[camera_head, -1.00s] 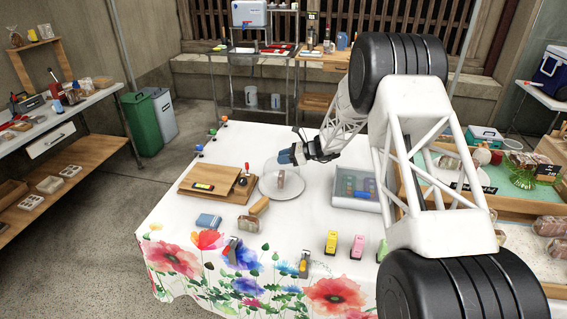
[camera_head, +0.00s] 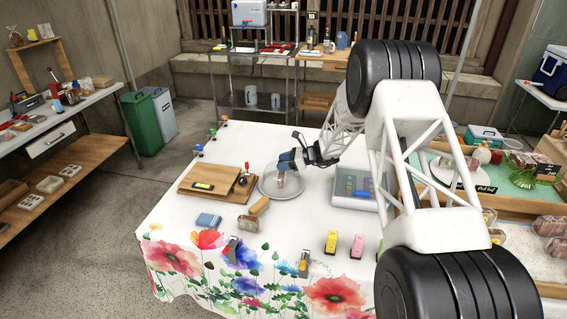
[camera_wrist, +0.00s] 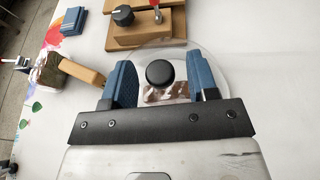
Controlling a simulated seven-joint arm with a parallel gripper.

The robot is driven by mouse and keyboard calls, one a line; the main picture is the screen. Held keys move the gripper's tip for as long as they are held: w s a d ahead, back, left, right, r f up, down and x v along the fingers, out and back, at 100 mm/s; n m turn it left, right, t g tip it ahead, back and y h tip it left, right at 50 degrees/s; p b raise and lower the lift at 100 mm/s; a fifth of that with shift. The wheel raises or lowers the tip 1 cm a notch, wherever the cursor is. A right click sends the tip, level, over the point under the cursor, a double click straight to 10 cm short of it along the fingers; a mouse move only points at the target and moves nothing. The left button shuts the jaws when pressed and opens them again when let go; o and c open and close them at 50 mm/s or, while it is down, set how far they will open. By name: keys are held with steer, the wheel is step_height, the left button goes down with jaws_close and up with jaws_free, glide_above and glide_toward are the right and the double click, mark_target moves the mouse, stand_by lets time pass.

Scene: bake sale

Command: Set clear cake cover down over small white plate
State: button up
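The small white plate (camera_head: 268,193) lies on the tablecloth right of the wooden boards, with a brown-and-white cake piece (camera_wrist: 158,93) on it. The clear cake cover is hard to make out in the head view; in the wrist view its black round knob (camera_wrist: 160,74) stands above the cake, and a faint clear round edge (camera_wrist: 150,44) shows around it. The cover appears to be over the plate, but its rim contact is hidden. My gripper (camera_wrist: 163,80) has blue fingers on both sides of the knob, with gaps to it; it is also above the plate in the head view (camera_head: 284,166).
Wooden boards (camera_head: 222,179) with a knobbed tool stand left of the plate. A grey tray (camera_head: 350,203) stands to the right.

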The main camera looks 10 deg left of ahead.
steer(key=shift+r, duration=0.15)
steer(key=shift+d, duration=0.15)
steer(key=v, duration=1.1)
steer(key=shift+d+r, duration=0.2)
steer(key=shift+d, duration=0.1)
steer(key=shift+r, duration=0.1)
stand_by(0.4)
